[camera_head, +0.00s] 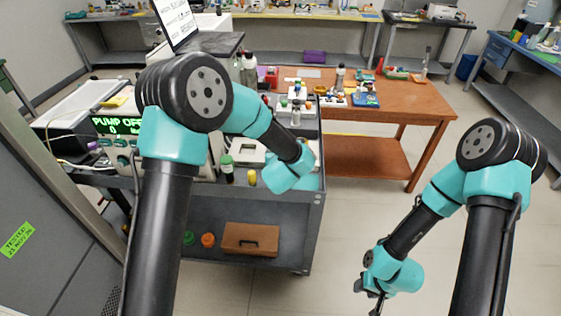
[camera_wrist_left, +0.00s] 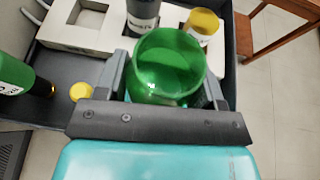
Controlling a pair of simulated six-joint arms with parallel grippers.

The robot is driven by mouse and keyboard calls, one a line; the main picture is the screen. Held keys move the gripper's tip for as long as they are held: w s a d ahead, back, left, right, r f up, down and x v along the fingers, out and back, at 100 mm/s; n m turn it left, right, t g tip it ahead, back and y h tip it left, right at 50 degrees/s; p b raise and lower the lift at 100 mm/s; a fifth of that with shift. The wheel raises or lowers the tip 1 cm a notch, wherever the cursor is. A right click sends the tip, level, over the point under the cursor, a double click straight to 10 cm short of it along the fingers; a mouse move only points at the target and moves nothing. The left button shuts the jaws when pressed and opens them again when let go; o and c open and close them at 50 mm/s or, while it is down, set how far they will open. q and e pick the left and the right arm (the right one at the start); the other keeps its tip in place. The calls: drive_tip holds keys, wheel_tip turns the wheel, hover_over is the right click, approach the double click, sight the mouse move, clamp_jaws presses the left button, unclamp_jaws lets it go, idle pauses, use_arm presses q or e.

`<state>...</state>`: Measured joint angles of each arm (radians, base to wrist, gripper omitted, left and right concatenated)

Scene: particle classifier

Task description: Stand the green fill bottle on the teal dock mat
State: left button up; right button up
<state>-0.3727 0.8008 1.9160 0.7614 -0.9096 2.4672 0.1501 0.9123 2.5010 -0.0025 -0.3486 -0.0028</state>
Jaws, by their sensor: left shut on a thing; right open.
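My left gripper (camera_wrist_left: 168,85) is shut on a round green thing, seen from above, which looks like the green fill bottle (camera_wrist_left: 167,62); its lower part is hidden. In the head view my left forearm and wrist hide this gripper and the bottle, over the right part of the grey cart. I cannot clearly make out the teal dock mat; a teal patch beside my left wrist may be it or part of my arm. My right gripper (camera_head: 371,291) is open and empty, low over the floor at right.
A white holder (camera_wrist_left: 75,35), a grey bottle (camera_wrist_left: 143,14) and a yellow-topped bottle (camera_wrist_left: 204,24) are close beyond the held bottle.

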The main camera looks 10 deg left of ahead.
use_arm(q)
drive_tip(key=shift+f, duration=1.55)
drive_tip(key=shift+f, duration=0.2)
drive_tip(key=o, duration=1.1)
drive_tip(key=shift+r, duration=0.1)
drive_tip(key=shift+s+r, duration=0.15)
drive_tip(key=v, duration=1.1)
drive_tip(key=shift+s+r, duration=0.2)
drive_tip(key=shift+s, duration=0.1)
drive_tip(key=shift+f, duration=0.1)
